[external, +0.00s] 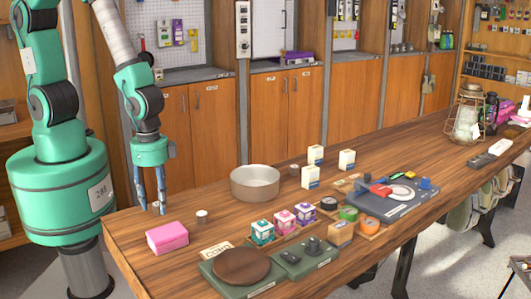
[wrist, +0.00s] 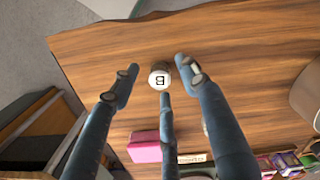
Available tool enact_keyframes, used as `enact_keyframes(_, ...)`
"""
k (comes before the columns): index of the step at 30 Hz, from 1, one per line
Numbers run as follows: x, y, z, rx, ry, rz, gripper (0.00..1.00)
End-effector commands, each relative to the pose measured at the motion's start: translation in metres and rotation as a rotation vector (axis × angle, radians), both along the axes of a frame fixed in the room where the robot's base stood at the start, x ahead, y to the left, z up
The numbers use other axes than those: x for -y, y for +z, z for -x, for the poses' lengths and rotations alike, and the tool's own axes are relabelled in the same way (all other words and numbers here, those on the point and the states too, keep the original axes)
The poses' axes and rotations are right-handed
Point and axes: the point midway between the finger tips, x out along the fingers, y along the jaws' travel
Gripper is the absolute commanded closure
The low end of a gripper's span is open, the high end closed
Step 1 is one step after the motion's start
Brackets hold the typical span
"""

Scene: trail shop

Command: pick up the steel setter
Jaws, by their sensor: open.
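A small steel-coloured cylinder with a light top marked with a dark letter, which looks like the steel setter (wrist: 159,78), stands upright on the wooden table (wrist: 250,50). In the wrist view it lies between the fingertips of my gripper (wrist: 157,84), which are spread open around it. I cannot tell whether any finger touches it. In the external view my gripper (external: 154,205) points down near the table's left end, and the cylinder (external: 155,208) is partly hidden by the fingers. A similar small cylinder (external: 202,216) stands to the right, and another (external: 294,169) stands farther back.
A pink block (external: 167,238) lies in front of my gripper. A wide round bowl (external: 255,183) stands to the right. Small boxes (external: 284,222), a round wooden disc on a green board (external: 240,266) and a grey tool tray (external: 395,205) fill the table's middle and front.

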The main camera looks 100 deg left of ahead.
Motion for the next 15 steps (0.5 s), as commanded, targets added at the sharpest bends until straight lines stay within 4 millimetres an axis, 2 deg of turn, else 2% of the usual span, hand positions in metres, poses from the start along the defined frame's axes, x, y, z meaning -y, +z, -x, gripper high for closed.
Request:
enact_keyframes(3,0.0001,-0.0088,-0.0003,0.000,0.000,0.000,0.55)
enact_keyframes(15,0.0000,-0.0094,-0.0002,0.000,0.000,0.000,0.55)
